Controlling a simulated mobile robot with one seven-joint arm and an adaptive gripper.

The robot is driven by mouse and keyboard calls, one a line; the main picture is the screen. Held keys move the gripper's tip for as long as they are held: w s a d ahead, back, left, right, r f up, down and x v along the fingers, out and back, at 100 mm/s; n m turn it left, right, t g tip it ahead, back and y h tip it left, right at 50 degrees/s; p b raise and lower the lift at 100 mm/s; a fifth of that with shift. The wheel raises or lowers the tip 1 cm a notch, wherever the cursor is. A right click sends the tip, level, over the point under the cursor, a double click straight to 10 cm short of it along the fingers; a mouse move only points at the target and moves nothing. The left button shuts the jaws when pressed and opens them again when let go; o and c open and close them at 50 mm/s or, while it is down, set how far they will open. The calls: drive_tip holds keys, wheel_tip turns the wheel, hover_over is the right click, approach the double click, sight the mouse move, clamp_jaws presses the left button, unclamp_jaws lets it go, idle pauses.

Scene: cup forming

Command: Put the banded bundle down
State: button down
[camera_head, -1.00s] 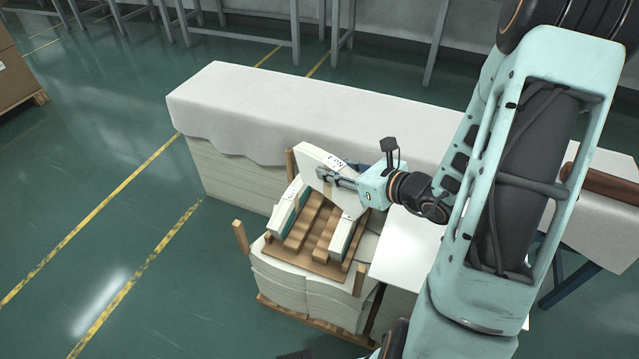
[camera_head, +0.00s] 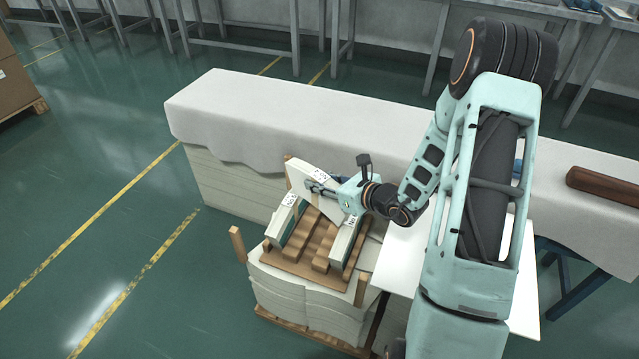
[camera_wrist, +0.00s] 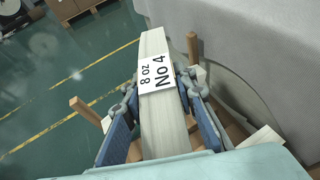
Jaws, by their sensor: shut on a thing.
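The banded bundle (camera_head: 302,181) is a pale stack of sheets with a white label. In the wrist view the bundle (camera_wrist: 166,130) stands between my blue finger pads, its label reading "8 oz No 4". My gripper (camera_head: 320,188) is shut on it, coming from the right, above the back of a wooden tray (camera_head: 279,262). My gripper's fingers (camera_wrist: 158,95) press both sides of the bundle in the wrist view. I cannot tell whether its lower edge touches the tray; the band is not clear.
Two similar bundles lean on the tray, one left (camera_head: 284,219) and one right (camera_head: 343,242), with wooden slats (camera_head: 311,237) between them. Wooden posts (camera_head: 238,244) rise around the stack under the tray. A cloth-covered long stack (camera_head: 240,105) stands behind; a white tabletop (camera_head: 395,258) lies right.

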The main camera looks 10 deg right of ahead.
drive_tip(key=shift+r, duration=0.2)
drive_tip(key=shift+f+b, duration=0.65)
drive_tip(key=c, duration=1.6)
unclamp_jaws()
